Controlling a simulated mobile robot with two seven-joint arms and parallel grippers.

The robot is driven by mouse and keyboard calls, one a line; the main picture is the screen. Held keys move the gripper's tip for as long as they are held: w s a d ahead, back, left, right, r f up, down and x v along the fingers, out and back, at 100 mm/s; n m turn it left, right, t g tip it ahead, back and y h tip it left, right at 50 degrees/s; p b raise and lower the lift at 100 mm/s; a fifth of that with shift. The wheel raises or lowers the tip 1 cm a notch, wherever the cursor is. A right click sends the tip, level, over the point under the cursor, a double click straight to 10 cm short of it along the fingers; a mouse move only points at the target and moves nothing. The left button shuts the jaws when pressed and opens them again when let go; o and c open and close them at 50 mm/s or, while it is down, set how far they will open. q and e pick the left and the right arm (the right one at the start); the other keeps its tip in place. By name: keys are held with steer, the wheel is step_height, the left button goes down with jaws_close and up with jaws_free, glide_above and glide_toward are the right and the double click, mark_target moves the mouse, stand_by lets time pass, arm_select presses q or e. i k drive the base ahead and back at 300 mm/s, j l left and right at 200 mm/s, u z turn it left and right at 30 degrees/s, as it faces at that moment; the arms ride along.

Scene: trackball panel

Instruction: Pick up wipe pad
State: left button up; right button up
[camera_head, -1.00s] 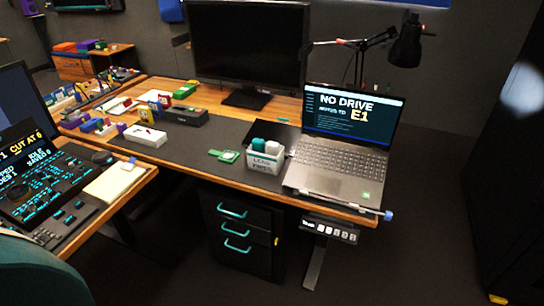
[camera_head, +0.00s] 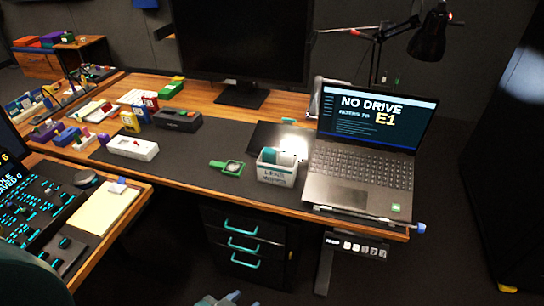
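A small white box labelled "LENS WIPES" (camera_head: 277,176) stands on the dark desk mat, just left of the laptop. A teal pad (camera_head: 271,155) sticks up out of it, with paler material beside it; I take the teal piece to be the wipe pad, and its lower part is hidden by the box wall. A grey-blue part, which looks like my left gripper (camera_head: 228,299), just enters at the bottom edge, well below and apart from the box. Its finger opening cannot be made out. My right gripper is not in view.
The laptop (camera_head: 360,185) stands right of the box. A green-framed lens tool (camera_head: 228,168) lies left of it, with a black flat pad (camera_head: 275,136) behind. A white case (camera_head: 132,147) lies further left. A drawer cabinet (camera_head: 245,245) is below the desk.

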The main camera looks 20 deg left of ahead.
mark_target(287, 158)
steer(key=i+j, duration=0.15)
steer(key=j, duration=0.2)
steer(key=i+j, duration=0.15)
steer(key=j, duration=0.25)
steer(key=i+j, duration=0.2)
steer(key=j, duration=0.15)
steer(key=i+j, duration=0.15)
steer(key=j, duration=0.25)
steer(key=i+j, duration=0.15)
steer(key=j, duration=0.2)
